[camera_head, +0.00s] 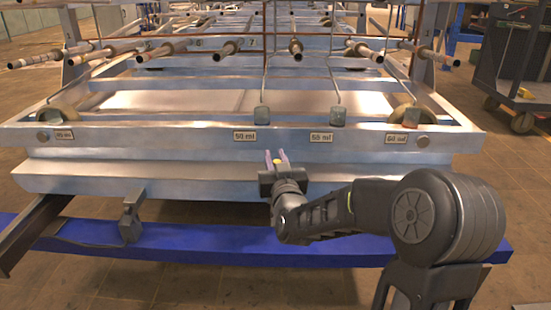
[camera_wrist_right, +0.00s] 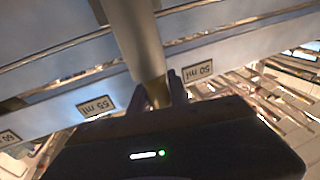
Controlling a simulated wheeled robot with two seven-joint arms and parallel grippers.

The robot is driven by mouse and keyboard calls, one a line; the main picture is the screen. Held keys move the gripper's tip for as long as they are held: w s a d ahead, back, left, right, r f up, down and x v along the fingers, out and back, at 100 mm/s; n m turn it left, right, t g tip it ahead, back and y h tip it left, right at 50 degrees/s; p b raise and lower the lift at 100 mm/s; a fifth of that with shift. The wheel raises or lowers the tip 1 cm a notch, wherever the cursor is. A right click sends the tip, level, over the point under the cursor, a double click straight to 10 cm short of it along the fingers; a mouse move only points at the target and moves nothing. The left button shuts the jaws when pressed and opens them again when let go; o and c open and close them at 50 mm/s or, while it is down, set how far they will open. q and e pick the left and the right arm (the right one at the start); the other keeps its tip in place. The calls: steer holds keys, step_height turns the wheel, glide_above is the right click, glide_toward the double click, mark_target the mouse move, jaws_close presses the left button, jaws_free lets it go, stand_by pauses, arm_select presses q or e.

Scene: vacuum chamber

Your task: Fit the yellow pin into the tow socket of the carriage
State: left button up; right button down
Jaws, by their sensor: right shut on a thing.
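My right gripper (camera_head: 277,156) is in front of the carriage's front beam, between the two middle label plates in the head view. The carriage (camera_head: 180,138) is a large pale blue-grey metal frame. I cannot make out the tow socket for certain. My left gripper is not in view.
A grey bracket (camera_head: 130,213) stands at the carriage's lower front left. A long blue beam (camera_head: 200,238) runs low across the front. Several pipes with rusty ends (camera_head: 296,50) lie above the frame. A dark cart (camera_head: 515,70) stands at the right. Tiled floor is open in front.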

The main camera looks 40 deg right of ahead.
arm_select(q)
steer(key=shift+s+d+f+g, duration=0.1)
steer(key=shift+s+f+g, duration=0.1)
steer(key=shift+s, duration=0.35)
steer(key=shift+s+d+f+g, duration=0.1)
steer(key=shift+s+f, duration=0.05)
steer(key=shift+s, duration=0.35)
arm_select(e)
steer(key=shift+w+a+f, duration=0.15)
steer(key=shift+a+f, duration=0.1)
steer(key=shift+a, duration=0.1)
steer(key=c, duration=1.7)
jaws_free()
steer(key=o, duration=0.6)
steer(key=shift+d, duration=0.1)
steer(key=shift+c, duration=0.2)
steer(key=shift+d, duration=0.1)
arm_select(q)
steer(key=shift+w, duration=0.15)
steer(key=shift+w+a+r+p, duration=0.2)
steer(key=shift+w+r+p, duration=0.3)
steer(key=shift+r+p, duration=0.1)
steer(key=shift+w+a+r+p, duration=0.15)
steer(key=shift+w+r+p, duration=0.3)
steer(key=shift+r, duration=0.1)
arm_select(e)
steer(key=v, duration=0.8)
